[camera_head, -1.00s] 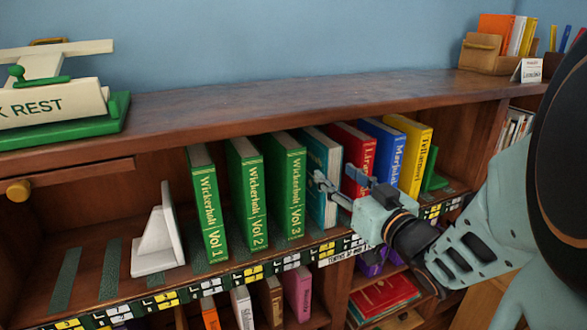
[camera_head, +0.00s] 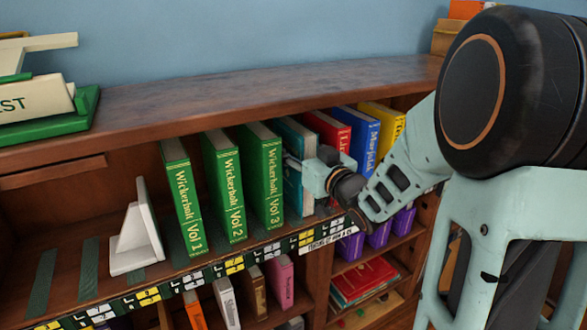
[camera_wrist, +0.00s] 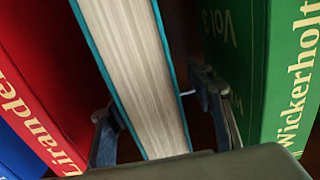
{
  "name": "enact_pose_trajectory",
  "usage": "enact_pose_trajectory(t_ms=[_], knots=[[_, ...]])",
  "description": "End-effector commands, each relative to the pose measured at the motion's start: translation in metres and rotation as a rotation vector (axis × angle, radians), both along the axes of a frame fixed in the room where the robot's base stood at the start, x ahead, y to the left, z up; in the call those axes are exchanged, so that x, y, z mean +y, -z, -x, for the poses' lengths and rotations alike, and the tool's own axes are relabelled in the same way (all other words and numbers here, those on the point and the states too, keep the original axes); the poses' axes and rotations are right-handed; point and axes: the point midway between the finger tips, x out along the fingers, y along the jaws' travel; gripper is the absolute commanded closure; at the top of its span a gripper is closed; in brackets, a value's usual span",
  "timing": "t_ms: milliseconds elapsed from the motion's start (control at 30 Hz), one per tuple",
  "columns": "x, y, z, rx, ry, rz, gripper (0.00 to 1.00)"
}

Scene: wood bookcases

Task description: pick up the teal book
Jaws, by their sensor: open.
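The teal book (camera_head: 295,135) stands upright on the shelf between the green Vol 3 book and the red book. I cannot tell whether the fingers touch the covers.
The green Vol 3 book (camera_head: 262,175) and the red book (camera_head: 328,133) flank closely. Blue (camera_head: 362,133) and yellow (camera_head: 387,125) books stand further right. A white bookend (camera_head: 137,235) is at left. The bookcase top (camera_head: 230,105) overhangs the row.

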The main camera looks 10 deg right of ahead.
Motion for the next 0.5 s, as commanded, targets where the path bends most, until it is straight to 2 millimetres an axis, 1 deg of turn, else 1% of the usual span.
enact_pose_trajectory(t_ms=[67,267,500], knots=[[0.0011,0.0003,-0.0029,0.001,0.0,0.0,0.52],[0.0008,0.0,-0.0029,0.001,0.001,0.0,0.53],[0.0007,-0.0001,-0.0027,0.001,0.001,0.0,0.8]])
